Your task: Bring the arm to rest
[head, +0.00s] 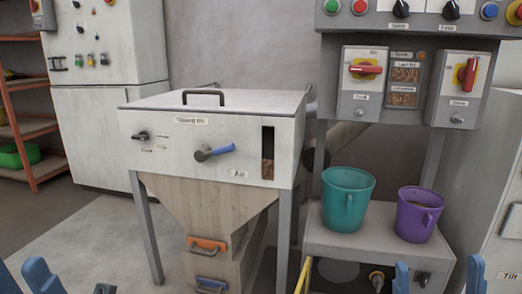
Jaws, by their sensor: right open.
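My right gripper (438,277) is at the bottom right, its two blue fingers apart with nothing seen between them. It is in front of the grey stand and low in the picture. Blue parts of my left gripper (30,276) show at the bottom left corner, cut off by the picture edge. Whether its jaws are apart does not show. Most of both arms is out of the picture.
A control panel (405,85) hangs above. Floor at left is clear.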

